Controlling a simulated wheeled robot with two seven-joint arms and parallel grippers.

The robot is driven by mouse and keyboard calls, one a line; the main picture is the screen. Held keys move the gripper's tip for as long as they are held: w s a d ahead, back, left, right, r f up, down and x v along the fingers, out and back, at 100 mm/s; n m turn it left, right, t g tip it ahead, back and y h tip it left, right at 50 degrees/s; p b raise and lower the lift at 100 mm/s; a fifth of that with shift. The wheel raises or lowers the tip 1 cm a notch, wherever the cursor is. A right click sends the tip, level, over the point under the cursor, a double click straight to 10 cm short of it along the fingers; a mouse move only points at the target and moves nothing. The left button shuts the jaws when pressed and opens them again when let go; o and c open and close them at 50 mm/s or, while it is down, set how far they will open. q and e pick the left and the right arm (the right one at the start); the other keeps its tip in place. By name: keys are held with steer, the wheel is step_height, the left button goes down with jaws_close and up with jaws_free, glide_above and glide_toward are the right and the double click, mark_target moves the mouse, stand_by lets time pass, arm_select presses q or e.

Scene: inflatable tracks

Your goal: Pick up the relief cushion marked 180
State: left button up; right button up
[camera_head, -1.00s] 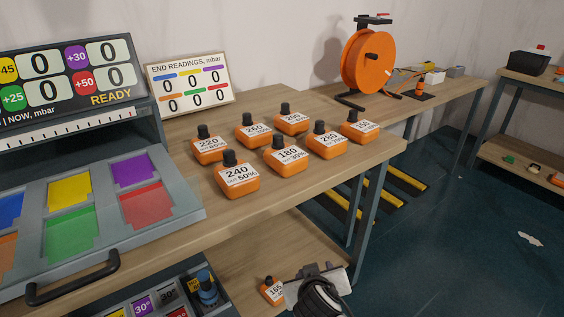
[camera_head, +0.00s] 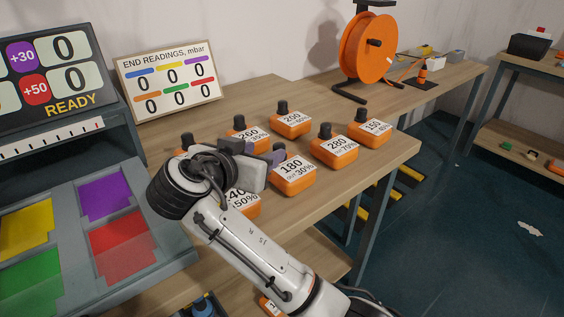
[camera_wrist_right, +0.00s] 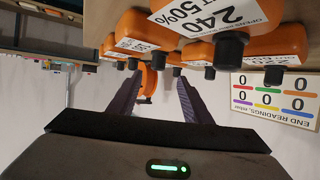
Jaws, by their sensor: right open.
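The relief cushion marked 180 (camera_head: 295,185) is a small orange block with a white label and dark knob, standing on the wooden table in the head view. My right gripper (camera_head: 268,155) is open and empty, just left of it at about knob height, and partly covers its knob. The cushion marked 240 (camera_head: 246,207) is largely hidden behind my right arm. In the right wrist view, the open fingers (camera_wrist_right: 155,95) show upside down, with the 240 cushion (camera_wrist_right: 182,20) close above. Which wrist-view cushion is 180 I cannot tell. My left gripper is out of view.
Cushions marked 260 (camera_head: 248,135), 280 (camera_head: 332,152) and 150 (camera_head: 370,133) stand close around, with another (camera_head: 290,124) behind. The pad console (camera_head: 150,245) is at left, the readings board (camera_head: 168,80) behind. An orange reel (camera_head: 367,48) stands at the back.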

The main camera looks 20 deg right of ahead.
mark_target(278, 147)
steer(key=x, duration=0.3)
steer(key=shift+d, duration=0.4)
steer(key=x, duration=0.5)
steer(key=shift+w+p, duration=0.1)
steer(key=shift+p, duration=0.2)
steer(key=shift+w+d+f, duration=0.1)
steer(key=shift+w+d, duration=0.1)
steer(key=shift+c, duration=0.7)
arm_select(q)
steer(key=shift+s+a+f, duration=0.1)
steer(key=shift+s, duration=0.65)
arm_select(e)
jaws_close()
